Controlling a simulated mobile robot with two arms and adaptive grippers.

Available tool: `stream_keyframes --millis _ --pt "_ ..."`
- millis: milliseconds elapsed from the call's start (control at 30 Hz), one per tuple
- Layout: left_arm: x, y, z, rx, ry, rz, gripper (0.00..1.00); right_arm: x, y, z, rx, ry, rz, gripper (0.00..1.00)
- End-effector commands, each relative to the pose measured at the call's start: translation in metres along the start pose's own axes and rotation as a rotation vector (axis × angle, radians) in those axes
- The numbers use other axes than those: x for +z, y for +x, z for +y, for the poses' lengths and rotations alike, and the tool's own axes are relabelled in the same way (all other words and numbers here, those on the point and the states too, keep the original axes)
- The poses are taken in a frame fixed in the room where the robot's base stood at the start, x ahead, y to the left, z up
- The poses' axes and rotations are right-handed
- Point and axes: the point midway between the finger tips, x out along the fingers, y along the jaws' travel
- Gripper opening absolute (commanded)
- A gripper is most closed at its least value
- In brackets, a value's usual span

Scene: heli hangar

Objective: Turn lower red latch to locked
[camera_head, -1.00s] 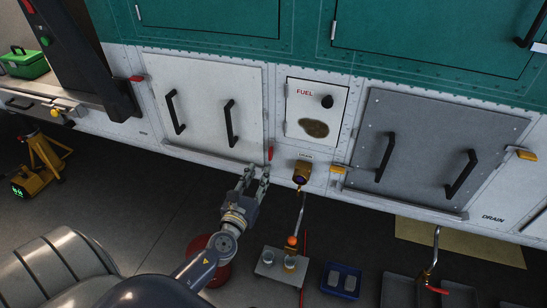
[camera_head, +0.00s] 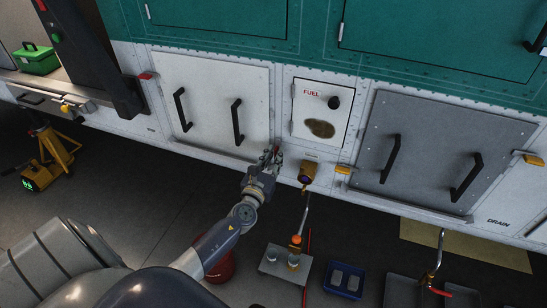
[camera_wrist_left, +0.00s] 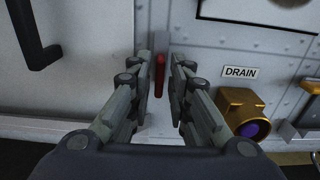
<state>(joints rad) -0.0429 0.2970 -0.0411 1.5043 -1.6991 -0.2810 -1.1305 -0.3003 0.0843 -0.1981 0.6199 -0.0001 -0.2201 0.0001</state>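The lower red latch (camera_wrist_left: 158,76) is a small red handle that hangs upright at the lower right edge of the white access panel (camera_head: 212,100). In the left wrist view it shows between the two fingers of my left gripper (camera_wrist_left: 161,80). The fingers stand apart on either side of it, and I cannot tell whether either touches it. In the head view my left gripper (camera_head: 272,156) is at the panel's lower right corner and largely hides the latch. My right gripper is in neither view.
Another red latch (camera_head: 146,76) is at the panel's upper left. A brass drain fitting (camera_head: 307,172) sits right of my gripper, below the fuel door (camera_head: 322,112). A grey panel (camera_head: 440,150) is farther right. A small tray (camera_head: 286,264) stands below.

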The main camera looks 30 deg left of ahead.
Motion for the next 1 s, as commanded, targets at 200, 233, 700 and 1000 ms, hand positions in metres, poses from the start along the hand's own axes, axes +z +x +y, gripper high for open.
stream_keyframes --millis 200,233,700,1000 --pt "0.0 0.0 0.0 0.0 0.0 0.0 0.0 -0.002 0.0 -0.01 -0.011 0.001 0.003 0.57" --pt "0.0 0.0 0.0 0.0 0.0 0.0 0.0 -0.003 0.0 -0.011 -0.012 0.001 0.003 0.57" --pt "-0.002 0.0 0.001 0.0 -0.155 -0.001 0.0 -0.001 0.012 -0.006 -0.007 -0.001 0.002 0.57" --pt "-0.003 0.0 0.002 0.0 -0.425 -0.001 0.0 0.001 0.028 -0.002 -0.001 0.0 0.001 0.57"
